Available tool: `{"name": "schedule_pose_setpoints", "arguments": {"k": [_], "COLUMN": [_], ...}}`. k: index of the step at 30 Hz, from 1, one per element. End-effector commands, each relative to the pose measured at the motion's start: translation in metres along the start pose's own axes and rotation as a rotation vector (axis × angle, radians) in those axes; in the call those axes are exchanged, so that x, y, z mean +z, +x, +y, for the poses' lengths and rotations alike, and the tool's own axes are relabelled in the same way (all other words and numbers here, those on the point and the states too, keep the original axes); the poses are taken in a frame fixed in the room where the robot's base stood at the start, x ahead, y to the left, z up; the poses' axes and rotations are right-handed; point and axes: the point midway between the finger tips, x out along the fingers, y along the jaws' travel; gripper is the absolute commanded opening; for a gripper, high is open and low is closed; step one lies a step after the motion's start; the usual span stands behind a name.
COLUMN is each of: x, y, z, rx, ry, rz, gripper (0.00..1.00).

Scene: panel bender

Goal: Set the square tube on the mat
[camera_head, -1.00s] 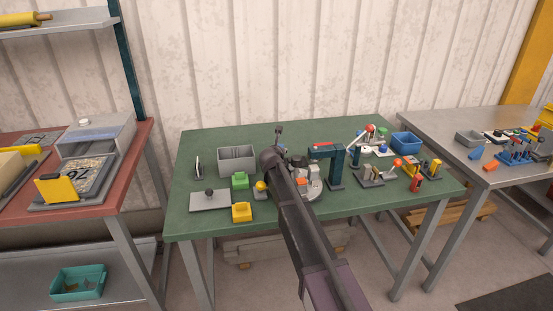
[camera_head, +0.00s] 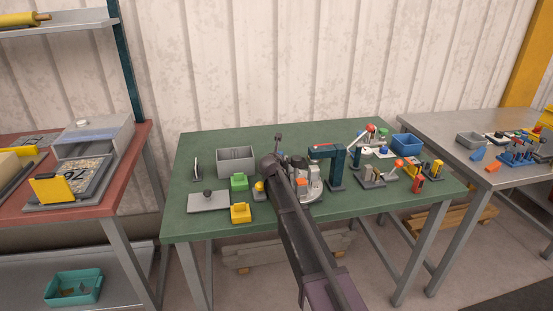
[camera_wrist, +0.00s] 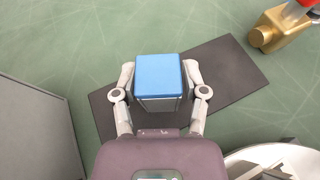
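In the wrist view a square piece with a blue top and grey sides, which looks like the square tube (camera_wrist: 158,74), sits between the fingers of my gripper (camera_wrist: 159,70). Both fingers lie against its sides. A dark rectangular mat (camera_wrist: 228,70) is on the green table below and around it. I cannot tell whether the tube's underside touches the mat. In the head view my arm hides the mat and the tube.
The green table (camera_head: 340,207) carries a grey bin (camera_head: 236,168) and yellow block (camera_head: 241,213) left of my arm. A teal stand (camera_head: 338,170) is to the right. In the wrist view a brass part (camera_wrist: 272,34) is upper right and a round metal base (camera_wrist: 292,160) lower right.

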Motion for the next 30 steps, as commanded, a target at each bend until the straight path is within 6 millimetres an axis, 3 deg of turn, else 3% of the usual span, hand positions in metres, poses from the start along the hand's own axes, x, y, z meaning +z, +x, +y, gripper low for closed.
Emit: {"name": "schedule_pose_setpoints", "arguments": {"k": [14, 20, 30], "x": [0.004, 0.004, 0.004], "y": [-0.002, -0.025, -0.08], "z": [0.001, 0.0, 0.0], "rx": [0.001, 0.002, 0.002], "ry": [0.0, 0.0, 0.0], "rz": [0.0, 0.0, 0.0], "gripper": [0.58, 0.58, 0.58]}}
